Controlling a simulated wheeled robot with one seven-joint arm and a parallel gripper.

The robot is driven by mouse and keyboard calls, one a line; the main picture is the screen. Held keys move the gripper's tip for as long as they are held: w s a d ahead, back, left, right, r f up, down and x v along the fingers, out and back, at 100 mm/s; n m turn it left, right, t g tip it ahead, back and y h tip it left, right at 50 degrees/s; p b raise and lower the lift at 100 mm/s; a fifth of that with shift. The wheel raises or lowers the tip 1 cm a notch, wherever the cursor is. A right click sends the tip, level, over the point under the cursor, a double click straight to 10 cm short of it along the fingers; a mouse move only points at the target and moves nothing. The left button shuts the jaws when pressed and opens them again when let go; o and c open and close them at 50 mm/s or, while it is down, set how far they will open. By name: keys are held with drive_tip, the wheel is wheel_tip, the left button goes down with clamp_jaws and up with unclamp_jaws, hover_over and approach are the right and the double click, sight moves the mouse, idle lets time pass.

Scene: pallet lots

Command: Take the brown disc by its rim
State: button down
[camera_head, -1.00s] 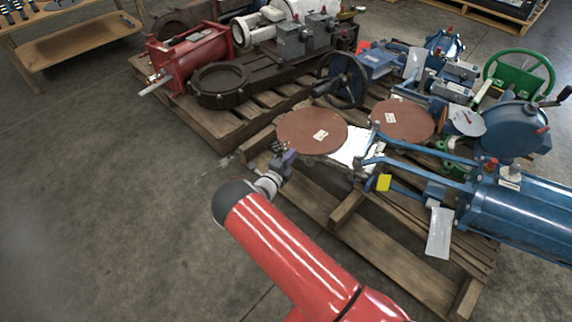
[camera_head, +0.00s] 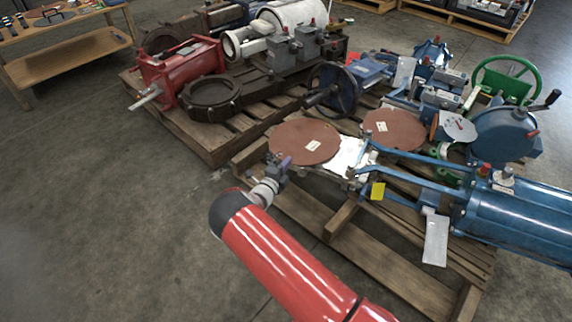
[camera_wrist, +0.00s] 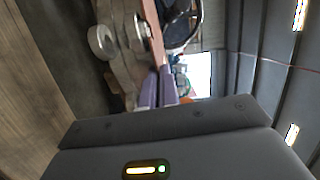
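A flat brown disc (camera_head: 290,134) with a white label lies at the left of the near pallet. A second brown disc (camera_head: 402,137) with a label lies to its right. My gripper (camera_head: 284,163) is at the near left rim of the left disc. In the wrist view the disc (camera_wrist: 153,32) shows nearly edge-on as a brown strip. The purple fingers of my gripper (camera_wrist: 159,85) stand close together there, one on each side of the strip's near end. They appear shut on the rim; the exact contact is too small to see.
A white sheet (camera_head: 345,154) lies beside the disc. Blue arms and a blue cylinder (camera_head: 520,215) fill the pallet's right side. The wooden pallet (camera_head: 345,218) has open slats in front. The floor at left is clear.

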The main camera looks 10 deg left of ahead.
drive_tip(key=shift+r, duration=0.1)
drive_tip(key=shift+r+p, duration=0.65)
drive_tip(key=shift+r, duration=0.3)
drive_tip(key=p+v, duration=0.3)
drive_tip(key=v, duration=0.7)
drive_tip(key=shift+d, duration=0.3)
idle(0.4)
drive_tip(key=shift+s, duration=0.15)
wheel_tip(320, 180, up, 22)
drive_tip(key=p, duration=1)
idle(1.2)
idle(0.3)
